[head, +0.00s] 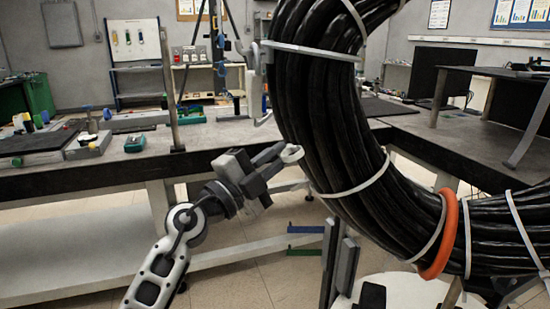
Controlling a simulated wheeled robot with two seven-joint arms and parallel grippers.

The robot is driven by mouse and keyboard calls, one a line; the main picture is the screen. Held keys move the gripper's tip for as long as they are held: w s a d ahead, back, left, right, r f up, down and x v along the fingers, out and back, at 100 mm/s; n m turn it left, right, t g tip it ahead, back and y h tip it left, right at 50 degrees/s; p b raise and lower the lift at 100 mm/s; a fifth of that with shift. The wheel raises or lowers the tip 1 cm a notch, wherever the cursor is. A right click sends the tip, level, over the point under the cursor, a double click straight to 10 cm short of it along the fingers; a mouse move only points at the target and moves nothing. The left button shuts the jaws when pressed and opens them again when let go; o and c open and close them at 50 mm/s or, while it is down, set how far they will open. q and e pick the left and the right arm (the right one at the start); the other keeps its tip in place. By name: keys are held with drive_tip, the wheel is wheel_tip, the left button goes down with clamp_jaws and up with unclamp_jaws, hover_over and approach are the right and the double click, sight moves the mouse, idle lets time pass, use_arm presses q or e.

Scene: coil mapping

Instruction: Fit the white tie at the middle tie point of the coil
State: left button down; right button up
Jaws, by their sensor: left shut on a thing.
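The thick black coil (322,110) curves down from the top centre to the lower right. My left gripper (287,154) is at the coil's left edge, level with its middle stretch. It is shut on a small white piece (293,153), apparently the white tie. This piece is close to the coil; I cannot tell whether it touches. Most of it is hidden by the fingers. A thin white band (357,187) goes around the coil just below and right of the gripper.
More white bands (522,232) and an orange ring (447,235) circle the lower coil. A workbench (230,140) with tools and small cases stands behind.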

use_arm(q)
drive_tip(key=shift+w+d+r+p, duration=0.25)
drive_tip(key=shift+w+d+p, duration=0.1)
drive_tip(key=shift+d, duration=0.1)
use_arm(e)
drive_tip(key=shift+r, duration=0.35)
idle(0.5)
use_arm(q)
drive_tip(key=c, duration=1.3)
unclamp_jaws()
drive_tip(key=shift+c, duration=0.2)
